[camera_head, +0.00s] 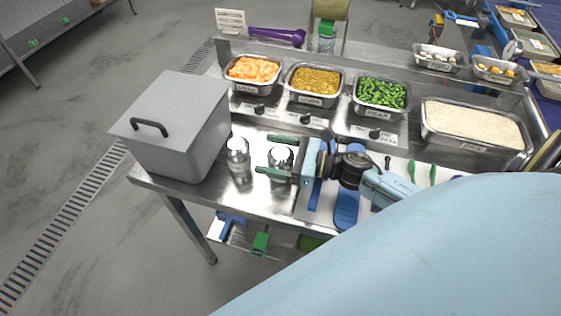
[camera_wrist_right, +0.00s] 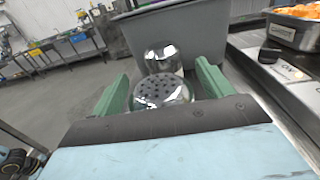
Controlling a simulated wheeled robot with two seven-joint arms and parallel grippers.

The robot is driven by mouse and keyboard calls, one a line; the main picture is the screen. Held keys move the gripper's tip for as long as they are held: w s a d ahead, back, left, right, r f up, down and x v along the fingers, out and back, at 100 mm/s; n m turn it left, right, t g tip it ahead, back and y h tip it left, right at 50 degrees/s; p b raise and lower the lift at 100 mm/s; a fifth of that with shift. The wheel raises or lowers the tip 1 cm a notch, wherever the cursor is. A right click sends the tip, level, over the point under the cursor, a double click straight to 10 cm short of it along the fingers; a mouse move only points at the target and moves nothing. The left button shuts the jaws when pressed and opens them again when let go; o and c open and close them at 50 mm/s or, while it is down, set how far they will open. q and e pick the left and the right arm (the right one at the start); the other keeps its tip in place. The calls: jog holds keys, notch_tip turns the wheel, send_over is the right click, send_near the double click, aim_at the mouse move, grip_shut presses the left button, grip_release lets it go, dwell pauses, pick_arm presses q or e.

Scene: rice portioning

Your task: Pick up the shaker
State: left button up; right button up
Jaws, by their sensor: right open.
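A metal shaker with a perforated top (camera_head: 281,158) stands on the steel table. It also shows in the right wrist view (camera_wrist_right: 161,92). My right gripper (camera_head: 265,154) is open, with one green finger on each side of this shaker. In the right wrist view a gap shows between the shaker and at least the right finger; contact on the left is hard to judge. A second metal shaker (camera_head: 238,156) stands to the left, beyond the fingertips, and shows behind the first in the right wrist view (camera_wrist_right: 164,57). My left gripper is not in view.
A large grey lidded box (camera_head: 190,140) stands just left of the second shaker. Trays of orange pieces (camera_head: 254,71), yellow-brown food (camera_head: 315,82), green peppers (camera_head: 381,93) and rice (camera_head: 473,121) line the back. A white board with green-handled tools lies to the right.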

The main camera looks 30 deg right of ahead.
jog(key=c, duration=1.2)
jog(key=shift+o, duration=0.2)
notch_tip(320, 180, up, 9)
jog(key=shift+r+p, duration=0.15)
jog(key=shift+p, duration=0.55)
jog(key=shift+a+r, duration=0.1)
jog(key=shift+r, duration=0.25)
